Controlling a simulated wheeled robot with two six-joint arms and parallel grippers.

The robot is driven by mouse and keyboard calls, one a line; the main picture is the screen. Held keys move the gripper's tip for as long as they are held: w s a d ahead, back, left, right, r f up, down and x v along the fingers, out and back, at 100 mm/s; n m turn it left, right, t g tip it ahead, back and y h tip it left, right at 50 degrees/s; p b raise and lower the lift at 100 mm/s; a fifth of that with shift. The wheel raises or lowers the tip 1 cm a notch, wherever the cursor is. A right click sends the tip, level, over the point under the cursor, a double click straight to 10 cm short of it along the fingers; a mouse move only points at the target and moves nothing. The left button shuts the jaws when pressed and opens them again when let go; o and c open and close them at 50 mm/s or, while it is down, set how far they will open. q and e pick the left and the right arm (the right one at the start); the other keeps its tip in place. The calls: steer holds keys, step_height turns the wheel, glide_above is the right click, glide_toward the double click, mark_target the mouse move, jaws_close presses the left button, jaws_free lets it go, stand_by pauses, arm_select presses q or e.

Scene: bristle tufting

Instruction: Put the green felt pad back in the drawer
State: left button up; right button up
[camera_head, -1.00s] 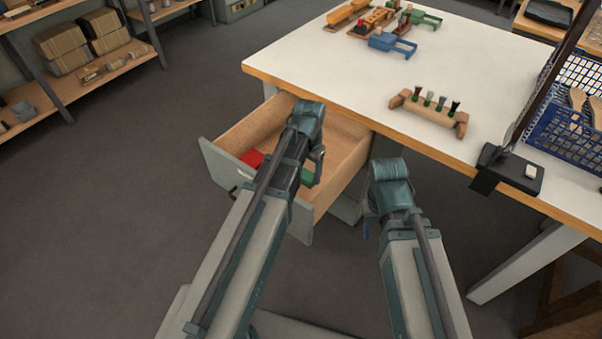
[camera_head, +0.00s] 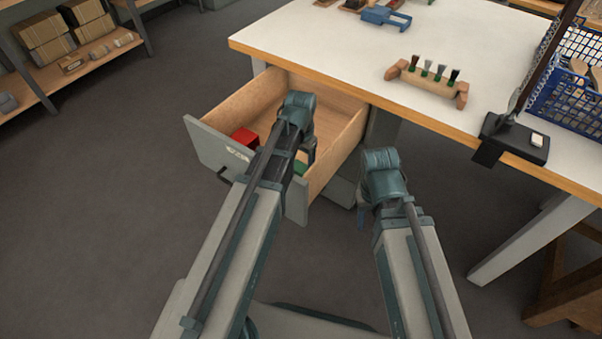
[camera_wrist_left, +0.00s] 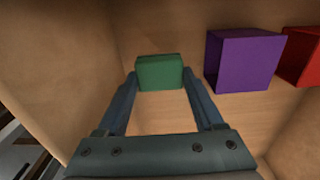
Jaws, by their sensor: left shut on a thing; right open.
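The green felt pad (camera_wrist_left: 160,72) is a small green block between the fingertips of my left gripper (camera_wrist_left: 160,88), which is shut on it. In the head view a bit of the pad (camera_head: 300,168) shows past my left arm, inside the open drawer (camera_head: 213,147) near its right wall. The left wrist view shows the pad low over the wooden drawer floor; I cannot tell whether it touches it. My right gripper (camera_head: 363,212) is open outside the drawer, to its right; its fingers are mostly hidden by the arm.
A red block (camera_head: 243,136) and a purple block (camera_wrist_left: 242,60) sit in the drawer, to the right of the pad in the wrist view. The white table (camera_head: 330,55) overhangs the drawer's back. A brush block with bristle tufts (camera_head: 432,82) stands on it, with a blue basket (camera_head: 560,105) at right.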

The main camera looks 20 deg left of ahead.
mark_target(301, 165)
arm_select(q)
step_height(301, 165, down, 4)
steer(key=b, duration=0.3)
steer(key=shift+r, duration=0.2)
steer(key=o, duration=0.8)
steer(key=shift+f, duration=0.2)
steer(key=shift+c, duration=0.2)
steer(key=o, duration=0.4)
steer(key=shift+o, duration=0.2)
steer(key=shift+r, duration=0.15)
step_height(301, 165, up, 12)
steer(key=p, duration=1.2)
steer(key=shift+r, duration=0.1)
